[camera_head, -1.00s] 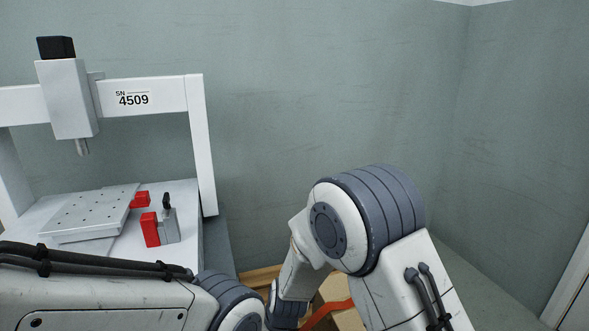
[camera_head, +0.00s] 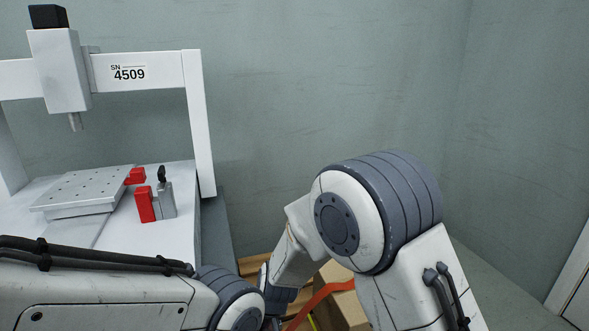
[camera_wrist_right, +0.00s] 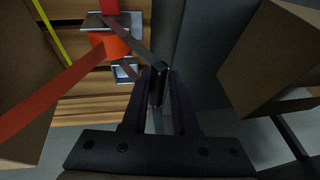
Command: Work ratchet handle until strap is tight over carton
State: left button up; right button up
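In the right wrist view, my right gripper (camera_wrist_right: 158,88) has its dark fingers closed around the black end of the ratchet handle (camera_wrist_right: 136,42). The handle runs up and left to the metal ratchet body (camera_wrist_right: 100,22). An orange-red strap (camera_wrist_right: 50,92) passes at the ratchet and runs down and left over a brown carton (camera_wrist_right: 22,70). How tight the strap is cannot be told. In the head view, the strap (camera_head: 322,292) and carton (camera_head: 345,306) show partly behind my right arm, which hides the ratchet and right gripper. My left gripper is out of view.
A white gantry screwdriver (camera_head: 150,72) stands on a bench at left, with a perforated plate (camera_head: 85,190) and a red-and-grey clamp (camera_head: 155,202). Wooden slats (camera_wrist_right: 80,105) lie under the ratchet. Another carton (camera_wrist_right: 270,60) is close on the right in the wrist view.

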jog(key=shift+s+a+f+b, duration=0.2)
jog(key=shift+a+f+b, duration=0.25)
jog(key=shift+a+b, duration=0.3)
jog(key=shift+d, duration=0.1)
jog(key=shift+s+a+f+y+b, duration=0.2)
jog(key=shift+a+f+b, duration=0.25)
jog(key=shift+f+b, duration=0.15)
jog(key=shift+s+a+f+y+b, duration=0.1)
jog(key=shift+a+f+y+b, duration=0.1)
jog(key=shift+a+f+b, duration=0.35)
jog(key=shift+r, duration=0.1)
